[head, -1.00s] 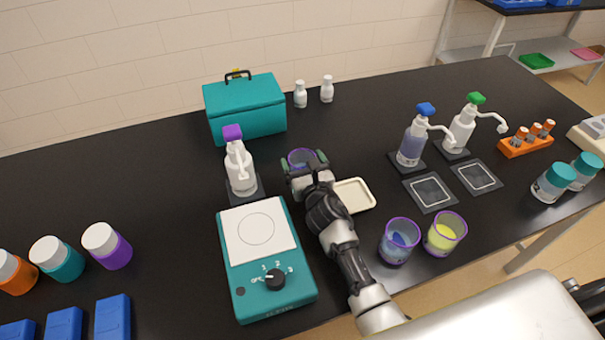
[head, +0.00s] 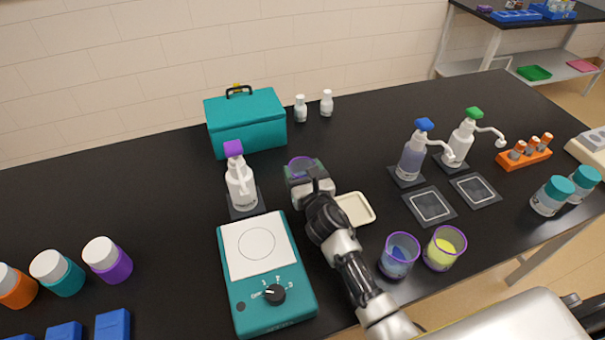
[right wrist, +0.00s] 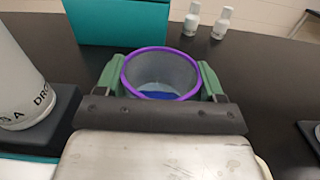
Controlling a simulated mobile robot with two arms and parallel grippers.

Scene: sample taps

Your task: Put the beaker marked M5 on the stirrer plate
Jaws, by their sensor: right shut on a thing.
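My right gripper (head: 308,178) is shut on a purple-rimmed glass beaker (head: 299,163) behind the stirrer. In the right wrist view the beaker (right wrist: 160,78) stands between the green finger pads (right wrist: 160,84) with a little blue in its bottom; no mark on it can be read. The stirrer plate (head: 257,242) is a white square with a circle on a teal base with a black dial, empty, to the left of my right forearm. Two more purple-rimmed beakers stand at front right: one blue (head: 398,258), one yellow (head: 442,250). My left gripper is not in view.
A purple-topped white pump bottle (head: 240,187) stands behind the plate, left of the gripper. A cream tray (head: 355,209) lies right of the gripper. A teal box (head: 246,122) is behind. Blue- and green-topped dispensers (head: 412,158) stand at the right by two dark pads (head: 430,206).

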